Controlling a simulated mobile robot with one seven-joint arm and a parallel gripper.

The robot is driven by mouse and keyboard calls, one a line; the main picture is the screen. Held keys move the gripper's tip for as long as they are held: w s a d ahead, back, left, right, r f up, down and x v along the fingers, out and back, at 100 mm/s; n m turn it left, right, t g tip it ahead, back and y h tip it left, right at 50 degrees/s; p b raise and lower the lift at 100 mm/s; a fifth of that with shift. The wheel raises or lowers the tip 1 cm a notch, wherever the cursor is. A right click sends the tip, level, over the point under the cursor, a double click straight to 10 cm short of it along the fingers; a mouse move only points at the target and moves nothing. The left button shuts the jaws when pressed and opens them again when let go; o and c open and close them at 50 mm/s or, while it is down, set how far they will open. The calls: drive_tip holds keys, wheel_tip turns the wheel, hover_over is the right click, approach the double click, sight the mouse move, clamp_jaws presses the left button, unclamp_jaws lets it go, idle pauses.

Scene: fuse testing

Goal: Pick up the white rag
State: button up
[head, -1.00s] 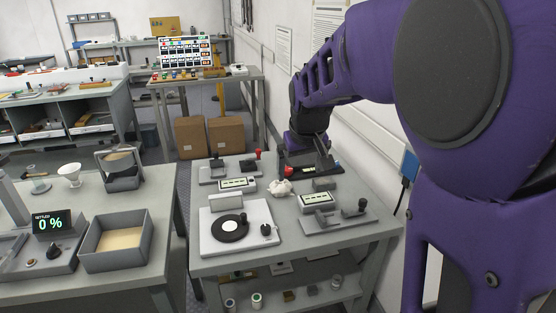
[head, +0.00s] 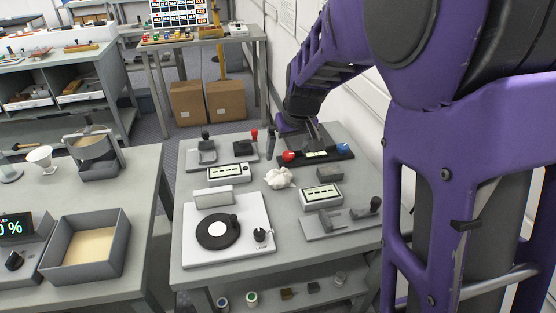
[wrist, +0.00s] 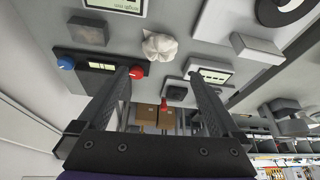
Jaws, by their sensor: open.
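The white rag (head: 279,178) is a small crumpled heap on the grey table, between two pale meter boxes in the head view. It also shows in the wrist view (wrist: 160,46), near the top middle, beyond my fingertips and between their lines. My gripper (wrist: 166,72) is open and empty, its two dark fingers spread wide apart. In the head view my gripper (head: 314,137) is over the back right of the table, behind the rag and apart from it. The fingertips are hard to make out there.
Near the rag are a meter box (head: 228,174), another meter box (head: 321,196), a dark grey block (head: 330,174) and a black panel with red and blue knobs (head: 318,155). A white turntable device (head: 227,228) stands in front. A wall runs along the right.

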sight(280, 174)
drive_tip(key=b+x, duration=0.2)
drive_tip(key=x, duration=1.2)
drive_tip(key=shift+w+a+f, duration=0.15)
drive_tip(key=shift+w+f, duration=0.05)
drive_tip(key=shift+w, duration=0.05)
drive_tip(key=shift+c, duration=0.3)
drive_tip(key=c, duration=1)
drive_tip(key=shift+r, duration=0.1)
wheel_tip(280, 174, up, 10)
drive_tip(key=shift+f+p, duration=0.1)
drive_tip(key=shift+p, duration=0.75)
